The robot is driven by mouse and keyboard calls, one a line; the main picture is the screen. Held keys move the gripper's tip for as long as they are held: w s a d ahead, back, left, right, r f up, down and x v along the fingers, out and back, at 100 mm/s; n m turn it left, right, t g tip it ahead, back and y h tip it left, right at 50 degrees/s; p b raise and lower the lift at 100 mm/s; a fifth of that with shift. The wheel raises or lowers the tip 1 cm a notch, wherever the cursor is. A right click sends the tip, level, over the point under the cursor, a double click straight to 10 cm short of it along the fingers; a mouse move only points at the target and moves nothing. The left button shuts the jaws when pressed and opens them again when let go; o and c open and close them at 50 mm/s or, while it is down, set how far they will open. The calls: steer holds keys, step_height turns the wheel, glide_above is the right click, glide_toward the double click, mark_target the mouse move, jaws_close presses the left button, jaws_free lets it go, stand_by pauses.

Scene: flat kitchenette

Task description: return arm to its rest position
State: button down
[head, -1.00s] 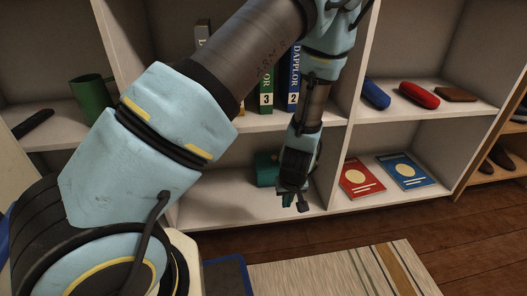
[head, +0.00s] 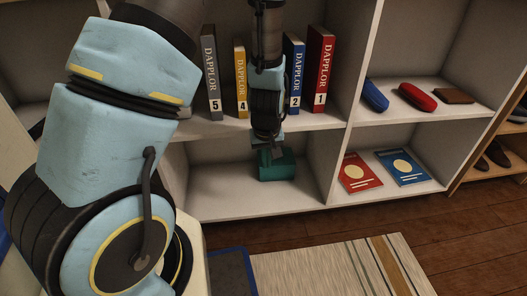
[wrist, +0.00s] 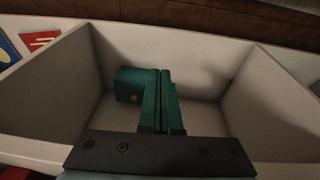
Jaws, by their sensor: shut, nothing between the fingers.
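My arm crosses the left and top of the head view. My gripper (head: 277,152) hangs in front of the shelf unit, in line with the teal box (head: 277,167) in the lower middle compartment. In the wrist view its two green fingers (wrist: 161,78) are together with nothing between them. The teal box also shows in the wrist view (wrist: 128,84), just left of the fingers. I cannot tell how far the fingertips are from it.
Numbered books, including a grey one (head: 211,75) and a red one (head: 321,70), stand above the box. A blue case (head: 375,95), red case (head: 417,96) and brown wallet (head: 453,95) lie right. Red (head: 360,173) and blue (head: 402,167) booklets lie below. A striped rug (head: 320,275) covers floor.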

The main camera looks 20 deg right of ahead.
steer(key=a+r, duration=0.3)
steer(key=w+a+r, duration=0.1)
steer(key=a+r, duration=0.2)
steer(key=w+a+r, duration=0.1)
steer(key=a+r, duration=0.2)
steer(key=shift+a, duration=0.3)
steer(key=s+a+r, duration=0.4)
steer(key=a+r, duration=0.4)
steer(key=a, duration=0.5)
step_height(320, 180, up, 36)
steer(key=p, duration=3.5)
steer(key=shift+s+p, duration=0.25)
steer(key=shift+p, duration=0.1)
